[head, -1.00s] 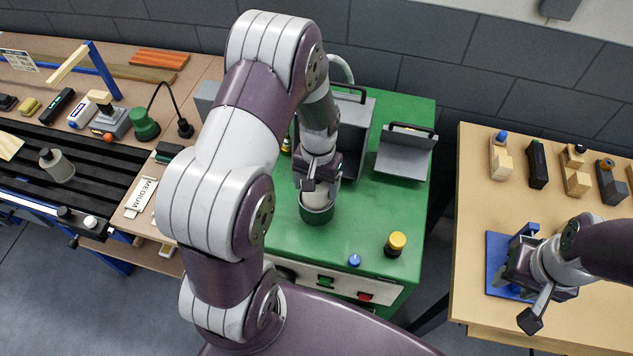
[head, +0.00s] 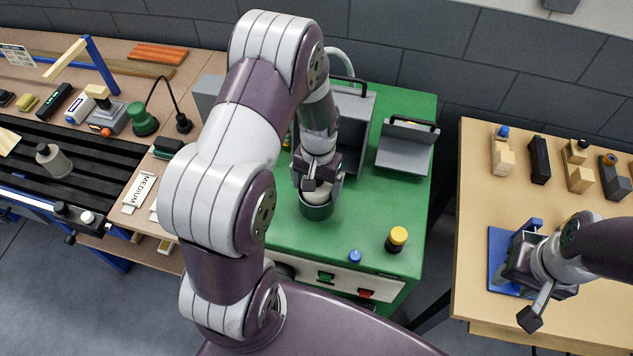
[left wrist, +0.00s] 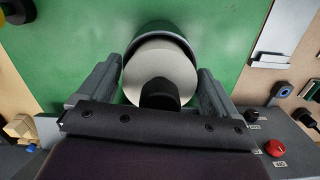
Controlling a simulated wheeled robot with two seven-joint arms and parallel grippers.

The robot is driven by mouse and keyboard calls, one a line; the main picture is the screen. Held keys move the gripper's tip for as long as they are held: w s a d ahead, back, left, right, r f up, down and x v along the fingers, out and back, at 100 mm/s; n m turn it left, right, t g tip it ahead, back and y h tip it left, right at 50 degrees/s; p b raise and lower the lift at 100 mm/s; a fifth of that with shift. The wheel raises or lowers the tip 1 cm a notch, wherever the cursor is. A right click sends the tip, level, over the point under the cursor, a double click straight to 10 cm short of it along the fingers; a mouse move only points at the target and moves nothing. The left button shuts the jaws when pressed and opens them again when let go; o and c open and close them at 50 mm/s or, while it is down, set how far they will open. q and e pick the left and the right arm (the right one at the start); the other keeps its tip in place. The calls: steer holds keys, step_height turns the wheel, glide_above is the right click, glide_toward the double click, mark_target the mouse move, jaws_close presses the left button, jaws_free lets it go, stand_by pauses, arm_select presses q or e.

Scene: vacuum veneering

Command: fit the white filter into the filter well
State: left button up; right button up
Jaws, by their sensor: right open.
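The white filter (head: 318,198) sits at the mouth of the dark green filter well (head: 316,213) on the green bench. In the left wrist view the filter's pale round top (left wrist: 145,72) lies between my two fingers, with a dark round knob (left wrist: 160,95) at its near side. The well's dark rim (left wrist: 158,30) shows behind it. My left gripper (head: 320,181) points down over the well, with its fingers at the filter's two sides, shut on it. How deep the filter sits is partly hidden. My right gripper (head: 527,276) is open and empty over the right table.
A yellow-topped knob (head: 397,238) and a blue knob (head: 354,256) are in front right. A blue pad (head: 496,262) lies under my right gripper.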

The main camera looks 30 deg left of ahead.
arm_select(q)
steer(key=shift+r, duration=0.4)
steer(key=r+b, duration=0.1)
steer(key=r, duration=0.2)
steer(key=r+b, duration=0.1)
steer(key=r, duration=0.3)
steer(key=r+b, duration=0.1)
steer(key=r, duration=0.3)
steer(key=shift+w+r, duration=0.1)
steer(key=shift+w, duration=0.2)
steer(key=shift+r, duration=0.35)
